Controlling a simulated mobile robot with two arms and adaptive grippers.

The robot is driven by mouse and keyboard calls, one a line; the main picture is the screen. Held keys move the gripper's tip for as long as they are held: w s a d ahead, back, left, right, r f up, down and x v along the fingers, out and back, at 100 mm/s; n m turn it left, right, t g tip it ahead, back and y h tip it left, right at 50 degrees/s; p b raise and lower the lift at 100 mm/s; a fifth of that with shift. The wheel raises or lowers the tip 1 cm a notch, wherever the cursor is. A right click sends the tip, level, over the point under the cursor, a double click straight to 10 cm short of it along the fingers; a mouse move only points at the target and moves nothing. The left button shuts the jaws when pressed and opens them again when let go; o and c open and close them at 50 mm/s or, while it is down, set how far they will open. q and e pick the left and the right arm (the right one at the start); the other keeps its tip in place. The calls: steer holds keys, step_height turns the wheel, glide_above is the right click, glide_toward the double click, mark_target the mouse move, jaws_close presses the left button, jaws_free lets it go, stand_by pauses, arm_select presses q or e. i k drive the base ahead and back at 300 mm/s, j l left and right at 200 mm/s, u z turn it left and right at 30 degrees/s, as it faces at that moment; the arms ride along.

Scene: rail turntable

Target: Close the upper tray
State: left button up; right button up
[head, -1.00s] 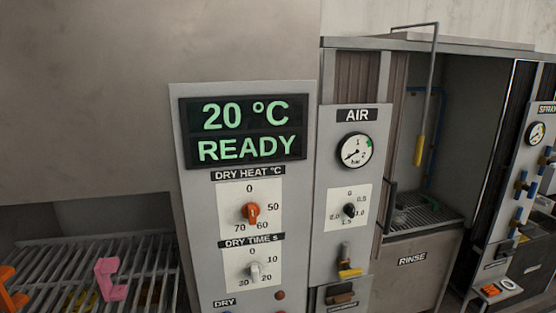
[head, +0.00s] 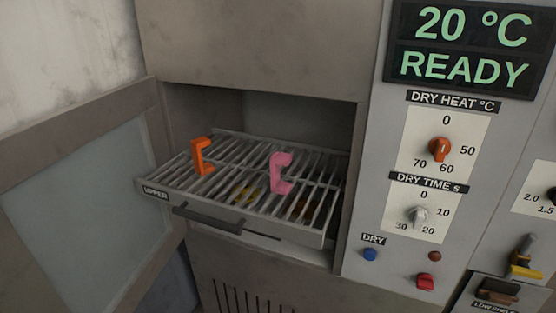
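The upper tray (head: 157,193) is a wire rack labelled UPPER, pulled partly out of the dryer cabinet in the head view. It has a dark handle (head: 208,219) on its front. An orange bracket-shaped piece (head: 199,156) and a pink bracket-shaped piece (head: 277,172) stand on its bars. Yellowish items show below through the bars, too hidden to make out. Neither of my grippers is in view.
The cabinet's door (head: 75,195) with a pale panel stands open at the left. The control panel (head: 385,120) at the right reads 20 °C READY, with heat and time dials, a blue button (head: 370,254) and a red switch (head: 426,281).

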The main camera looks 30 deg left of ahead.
mark_target(224, 217)
steer(key=u, duration=0.45)
steer(key=j+u, duration=0.15)
steer(key=u, duration=0.3)
steer(key=i+u, duration=0.1)
steer(key=u, duration=0.35)
